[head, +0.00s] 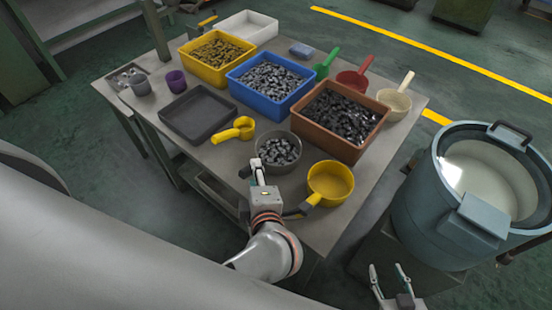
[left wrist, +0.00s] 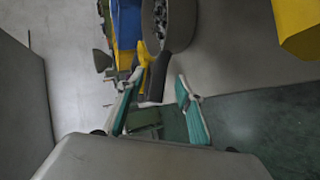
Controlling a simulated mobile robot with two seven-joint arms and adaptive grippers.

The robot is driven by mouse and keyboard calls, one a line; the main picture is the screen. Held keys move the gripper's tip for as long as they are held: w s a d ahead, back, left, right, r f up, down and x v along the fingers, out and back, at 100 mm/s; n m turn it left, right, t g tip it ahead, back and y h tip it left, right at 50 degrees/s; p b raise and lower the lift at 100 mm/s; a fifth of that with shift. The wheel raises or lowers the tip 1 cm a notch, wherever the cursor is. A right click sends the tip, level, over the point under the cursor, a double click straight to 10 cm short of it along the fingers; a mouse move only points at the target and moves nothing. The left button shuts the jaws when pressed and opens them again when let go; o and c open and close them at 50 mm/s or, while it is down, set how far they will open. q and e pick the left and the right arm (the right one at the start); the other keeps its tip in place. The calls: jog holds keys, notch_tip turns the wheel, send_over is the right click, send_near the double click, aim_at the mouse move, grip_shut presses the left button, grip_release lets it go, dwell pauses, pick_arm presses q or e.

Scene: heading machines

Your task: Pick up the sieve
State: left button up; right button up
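The likely sieve is a dark grey round pan (head: 278,150) with a dark handle, holding grey metal parts, near the table's front edge. In the left wrist view its grey wall (left wrist: 178,25) shows at the top, and its dark handle (left wrist: 158,75) points toward my fingers. My left gripper (head: 255,172) is at that handle, beside the pan. In the left wrist view its two fingers (left wrist: 160,78) are apart, with the handle end between or just beyond their tips; contact cannot be told. My right gripper (head: 387,268) is open and empty at lower right, below the blue-grey drum.
A yellow pan (head: 331,182) is right of the sieve; a yellow scoop (head: 236,131) is behind left. Yellow (head: 217,60), blue (head: 271,85) and brown (head: 338,120) bins of parts stand behind. A blue-grey drum (head: 415,205) stands right of the table.

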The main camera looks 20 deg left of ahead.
pick_arm(q)
jog(key=b+x, duration=0.2)
jog(key=x, duration=0.1)
jog(key=shift+w+a+f, duration=0.1)
jog(key=shift+w+f, duration=0.05)
jog(key=shift+f, duration=0.05)
jog(key=shift+w+a, duration=0.15)
jog(key=shift+w, duration=0.1)
jog(key=shift+r, duration=0.1)
jog(key=c, duration=1)
grip_shut()
jog(key=shift+r, duration=0.1)
